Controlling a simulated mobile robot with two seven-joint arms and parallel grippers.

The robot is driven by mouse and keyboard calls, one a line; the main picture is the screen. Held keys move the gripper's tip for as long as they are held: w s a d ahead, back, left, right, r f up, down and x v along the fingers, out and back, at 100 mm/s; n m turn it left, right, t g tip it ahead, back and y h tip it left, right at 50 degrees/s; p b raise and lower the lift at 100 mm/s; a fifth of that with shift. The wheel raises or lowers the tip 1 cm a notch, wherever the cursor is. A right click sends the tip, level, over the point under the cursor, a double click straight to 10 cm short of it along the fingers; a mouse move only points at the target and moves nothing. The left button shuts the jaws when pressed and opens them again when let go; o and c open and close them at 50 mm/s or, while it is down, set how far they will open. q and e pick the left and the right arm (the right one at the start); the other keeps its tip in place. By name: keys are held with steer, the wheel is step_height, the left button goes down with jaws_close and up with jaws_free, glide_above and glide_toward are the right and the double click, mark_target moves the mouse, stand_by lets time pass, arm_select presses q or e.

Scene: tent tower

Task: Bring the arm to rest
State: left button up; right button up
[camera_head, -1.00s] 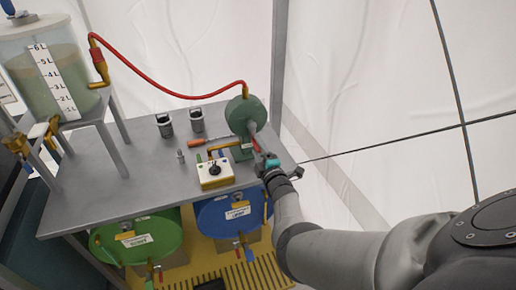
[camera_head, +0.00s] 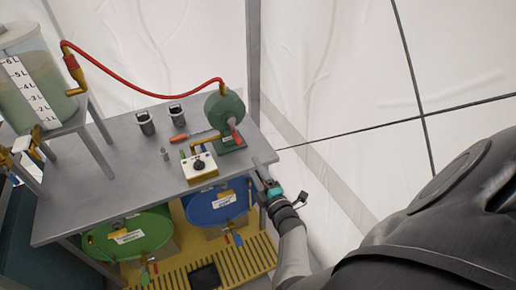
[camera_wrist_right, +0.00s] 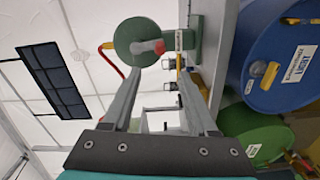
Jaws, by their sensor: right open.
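My right gripper (camera_head: 261,172) is at the right edge of the grey table in the head view. Its jaws are open, with nothing between them. The green round pump (camera_head: 222,112) with a red-tipped handle stands on the table beyond it, apart from the fingers. In the right wrist view the two fingers (camera_wrist_right: 160,80) stand apart, and the pump (camera_wrist_right: 128,45) shows beyond their tips. My left gripper is in neither view.
The grey table (camera_head: 100,185) carries a white switch box (camera_head: 199,168) and two small dark-topped cups. A tank (camera_head: 35,85) joins the pump by a red hose (camera_head: 140,90). Green (camera_head: 125,240) and blue (camera_head: 215,205) drums sit below. White tent wall (camera_head: 330,60) is at right.

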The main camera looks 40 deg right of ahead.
steer(key=shift+s+a, duration=0.15)
steer(key=shift+s, duration=0.4)
steer(key=shift+f, duration=0.1)
steer(key=s+a+f+n+g+y+b, duration=0.1)
steer(key=s+a+f+n+g+y, duration=0.15)
steer(key=a+f+n, duration=0.45)
steer(key=s+a+f+n+g+y, duration=0.1)
steer(key=a+f+n+g+y, duration=0.25)
steer(key=f+n, duration=0.4)
steer(key=s+a+f+n+g+y, duration=0.2)
steer(key=s+a+f+n+g, duration=0.3)
steer(key=s+f+n, duration=0.75)
steer(key=s+f+n+g+h+b, duration=0.1)
steer(key=s+f+n+g, duration=0.1)
steer(key=s+n, duration=0.9)
steer(key=s+d+f+n+g+h+b, duration=0.1)
steer(key=s+f+n+g+h, duration=0.1)
steer(key=s+n, duration=1)
step_height(320, 180, down, 2)
steer(key=n+g, duration=0.1)
steer(key=n, duration=1)
steer(key=shift+f+h, duration=0.15)
steer(key=shift+h, duration=0.15)
